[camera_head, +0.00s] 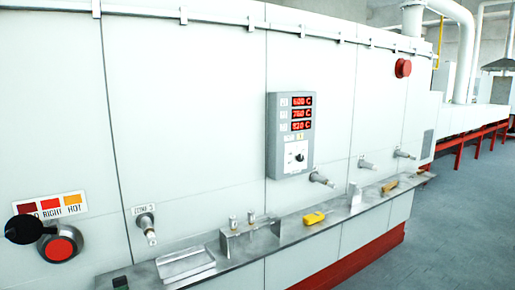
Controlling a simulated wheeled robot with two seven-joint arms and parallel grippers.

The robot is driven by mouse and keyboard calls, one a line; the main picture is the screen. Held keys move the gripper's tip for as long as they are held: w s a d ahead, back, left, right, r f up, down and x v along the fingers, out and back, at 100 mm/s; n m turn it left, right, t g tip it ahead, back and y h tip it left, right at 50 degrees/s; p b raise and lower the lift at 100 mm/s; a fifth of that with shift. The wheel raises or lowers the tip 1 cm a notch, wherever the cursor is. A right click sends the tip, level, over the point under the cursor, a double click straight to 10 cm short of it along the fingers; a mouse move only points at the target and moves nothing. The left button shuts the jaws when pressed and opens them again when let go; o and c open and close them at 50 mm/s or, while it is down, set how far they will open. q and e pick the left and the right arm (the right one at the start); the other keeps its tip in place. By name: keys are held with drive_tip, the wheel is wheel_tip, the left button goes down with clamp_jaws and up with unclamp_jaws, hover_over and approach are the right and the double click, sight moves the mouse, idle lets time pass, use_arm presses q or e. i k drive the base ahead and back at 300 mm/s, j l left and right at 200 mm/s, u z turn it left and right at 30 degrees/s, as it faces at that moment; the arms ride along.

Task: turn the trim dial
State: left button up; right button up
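A grey control box (272,140) is mounted on the white furnace wall, near the middle of the view. Three red digital readouts show in its upper part. A small dark dial (300,157) sits on a white plate low on the box's face. Its marks are too small to read. Nothing touches the dial or stands in front of it. Neither of my grippers shows in this view.
A metal ledge (325,227) runs along the wall below the box. On it are a shallow tray (186,264), a small rack (250,238) and a yellow tool (314,218). Metal fittings (321,179) jut from the wall. Blue-grey floor (450,230) is open at right.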

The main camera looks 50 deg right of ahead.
sight(299, 158)
drive_tip(key=z, duration=1.8)
